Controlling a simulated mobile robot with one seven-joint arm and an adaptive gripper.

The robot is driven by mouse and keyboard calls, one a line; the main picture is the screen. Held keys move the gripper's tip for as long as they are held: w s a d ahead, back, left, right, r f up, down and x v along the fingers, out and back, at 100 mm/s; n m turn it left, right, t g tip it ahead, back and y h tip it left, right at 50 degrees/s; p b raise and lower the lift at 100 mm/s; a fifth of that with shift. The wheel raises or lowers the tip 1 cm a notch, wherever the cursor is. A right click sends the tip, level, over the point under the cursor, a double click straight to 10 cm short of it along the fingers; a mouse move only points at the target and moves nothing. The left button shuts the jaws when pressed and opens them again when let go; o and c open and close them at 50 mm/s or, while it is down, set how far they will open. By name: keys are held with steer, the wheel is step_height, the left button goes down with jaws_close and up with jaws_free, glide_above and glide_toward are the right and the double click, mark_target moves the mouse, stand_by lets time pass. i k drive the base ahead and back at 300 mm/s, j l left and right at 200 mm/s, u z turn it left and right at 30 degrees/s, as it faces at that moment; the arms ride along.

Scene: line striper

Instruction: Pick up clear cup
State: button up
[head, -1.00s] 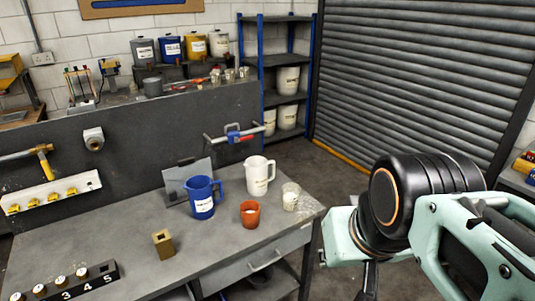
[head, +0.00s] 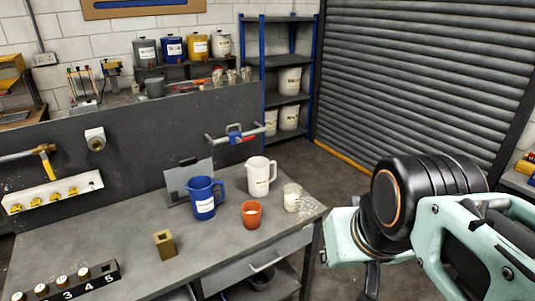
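The clear cup (head: 292,197) stands upright at the right end of the grey workbench (head: 190,262), with something pale inside and a small label on its side. A white jug (head: 259,177) stands just behind it to the left, and an orange-red cup (head: 251,215) stands in front to the left. My arm fills the right side of the head view. Only a dark part of my gripper (head: 372,280) shows below the arm, right of the bench and apart from the cup. Its fingertips are not clear enough to read.
A blue jug (head: 203,198) stands left of the orange-red cup. A brass block (head: 164,243) and a numbered black rack (head: 70,284) are farther left. A grey plate (head: 184,180) leans behind the jug. Blue shelving (head: 287,95) stands behind. Floor is open right of the bench.

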mark_target(292, 192)
steer(key=u, duration=0.45)
steer(key=i+l+u, duration=0.1)
steer(key=l+u, duration=0.25)
steer(key=i+l+u, duration=0.1)
steer(key=l+u, duration=0.7)
steer(key=l, duration=1.05)
steer(key=k+l, duration=0.1)
steer(key=l, duration=0.3)
steer(key=k+l, duration=0.15)
steer(key=l, duration=0.2)
steer(key=i, duration=0.3)
